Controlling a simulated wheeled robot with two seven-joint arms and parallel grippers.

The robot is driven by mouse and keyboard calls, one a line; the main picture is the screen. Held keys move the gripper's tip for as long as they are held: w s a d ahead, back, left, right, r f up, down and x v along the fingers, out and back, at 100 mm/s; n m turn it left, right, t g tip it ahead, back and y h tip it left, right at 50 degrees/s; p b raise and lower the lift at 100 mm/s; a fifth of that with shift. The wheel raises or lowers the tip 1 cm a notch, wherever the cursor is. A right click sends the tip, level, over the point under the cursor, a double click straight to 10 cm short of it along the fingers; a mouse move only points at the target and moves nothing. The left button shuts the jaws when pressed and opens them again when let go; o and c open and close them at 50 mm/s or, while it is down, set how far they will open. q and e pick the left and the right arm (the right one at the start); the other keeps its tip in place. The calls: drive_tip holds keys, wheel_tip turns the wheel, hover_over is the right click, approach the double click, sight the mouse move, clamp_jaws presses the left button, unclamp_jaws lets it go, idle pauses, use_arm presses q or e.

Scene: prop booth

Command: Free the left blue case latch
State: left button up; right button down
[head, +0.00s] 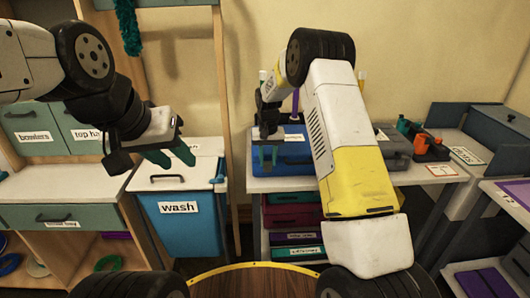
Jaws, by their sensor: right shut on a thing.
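The blue case (296,153) lies on the white-topped table, and its right part is hidden behind my right arm. The latch itself is hidden by the fingers. My left gripper (169,158) is open and empty, well left of the case, above the blue wash bin (184,218).
A grey case (394,148) lies right of the blue case, partly behind my right arm. Further right are a red holder (427,149) with tools and a labelled card (441,171). Coloured cases (290,217) are stacked on shelves below. A wooden post stands left of the table.

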drive_tip(key=s+t, duration=0.1)
drive_tip(key=s+f+t, duration=0.1)
drive_tip(key=t, duration=0.1)
drive_tip(key=shift+s+a+t, duration=0.1)
drive_tip(key=shift+s+t, duration=0.2)
drive_tip(key=shift+s, duration=0.05)
drive_tip(key=shift+s+d+f+t, duration=0.1)
drive_tip(key=shift+s+f+t, duration=0.4)
drive_tip(key=shift+f+t, duration=0.95)
drive_tip(key=shift+s+d+f+t, duration=0.1)
drive_tip(key=shift+s+f+t, duration=0.45)
drive_tip(key=shift+t, duration=1.6)
drive_tip(key=shift+s+f+t, duration=0.4)
drive_tip(key=shift+f+t, duration=0.75)
drive_tip(key=shift+t, duration=0.65)
drive_tip(key=c, duration=1)
unclamp_jaws()
drive_tip(key=shift+c, duration=0.2)
drive_tip(key=shift+a, duration=0.1)
